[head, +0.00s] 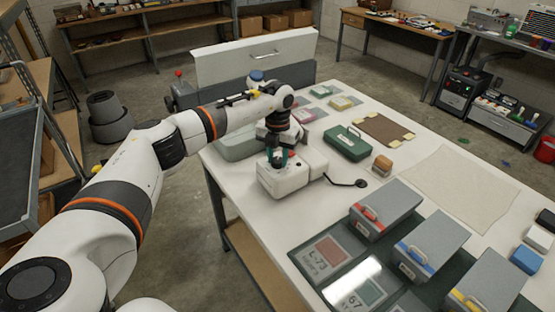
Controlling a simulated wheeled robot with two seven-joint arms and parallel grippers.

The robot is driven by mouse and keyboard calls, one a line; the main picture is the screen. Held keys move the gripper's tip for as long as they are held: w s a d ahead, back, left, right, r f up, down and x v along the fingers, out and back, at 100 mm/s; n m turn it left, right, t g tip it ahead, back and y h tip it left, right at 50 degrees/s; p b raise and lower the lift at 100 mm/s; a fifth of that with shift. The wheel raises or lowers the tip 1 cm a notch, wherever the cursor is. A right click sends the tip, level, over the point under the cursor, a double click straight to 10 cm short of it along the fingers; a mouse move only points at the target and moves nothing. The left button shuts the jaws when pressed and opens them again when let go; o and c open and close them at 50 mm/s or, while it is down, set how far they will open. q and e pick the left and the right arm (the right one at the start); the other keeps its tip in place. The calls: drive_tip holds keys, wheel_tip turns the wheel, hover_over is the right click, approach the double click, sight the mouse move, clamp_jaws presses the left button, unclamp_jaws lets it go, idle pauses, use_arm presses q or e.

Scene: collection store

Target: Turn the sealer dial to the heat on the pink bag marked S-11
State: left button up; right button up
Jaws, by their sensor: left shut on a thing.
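The sealer (285,182) is a white box with rounded edges on the white table, with a black cord-like part on its right. My left gripper (277,160) points down onto the sealer's top and is shut on the dial, which the fingers mostly hide. The dial's setting cannot be read. Small flat bags or cards lie at the back of the table; a pinkish one (303,115) is behind my left wrist. Its marking is too small to read, so I cannot tell whether it is S-11. My right gripper is out of view.
Grey boxes with red (385,209), blue (432,244) and yellow (487,284) handles stand at front right. A pale sheet (462,187) lies at right.

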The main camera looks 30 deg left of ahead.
sight(277, 159)
use_arm(q)
drive_tip(key=m+b, duration=0.1)
drive_tip(key=m, duration=0.3)
drive_tip(key=shift+r+m+b, duration=0.1)
drive_tip(key=shift+m+b, duration=0.5)
drive_tip(key=shift+m, duration=1.1)
drive_tip(key=o, duration=1)
drive_tip(key=shift+c, duration=0.2)
wheel_tip(277, 159, up, 12)
drive_tip(key=b, duration=0.2)
drive_tip(key=shift+b, duration=0.35)
